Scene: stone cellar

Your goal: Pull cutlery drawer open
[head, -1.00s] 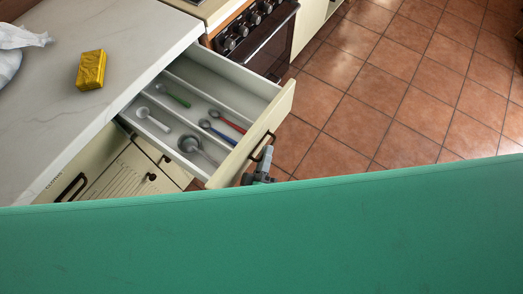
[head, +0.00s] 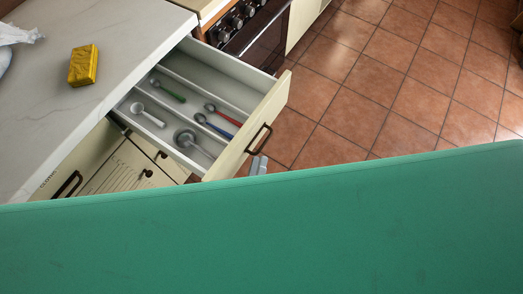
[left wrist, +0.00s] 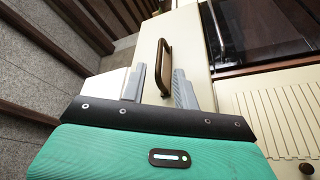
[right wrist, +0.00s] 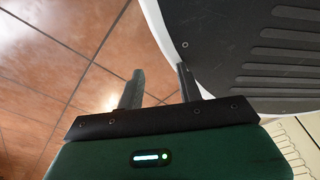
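The cutlery drawer (head: 228,84) stands well open under the marble counter in the head view, its cream front pulled far out from the cabinet. Its dark bar handle (head: 258,139) is on the front and also shows in the left wrist view (left wrist: 164,60). My left gripper (left wrist: 158,74) is open, its two grey fingers apart with the handle showing between and beyond them. In the head view the tip of my left gripper (head: 259,165) is just below the handle, seemingly clear of it. My right gripper (right wrist: 157,78) is open and empty, away from the drawer.
Spoons and other cutlery (head: 187,139) lie in the drawer's compartments. A yellow block (head: 83,65) and a crumpled white bag (head: 18,34) are on the counter (head: 60,110). A stove (head: 250,28) stands beyond the drawer. The tiled floor (head: 400,90) is clear.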

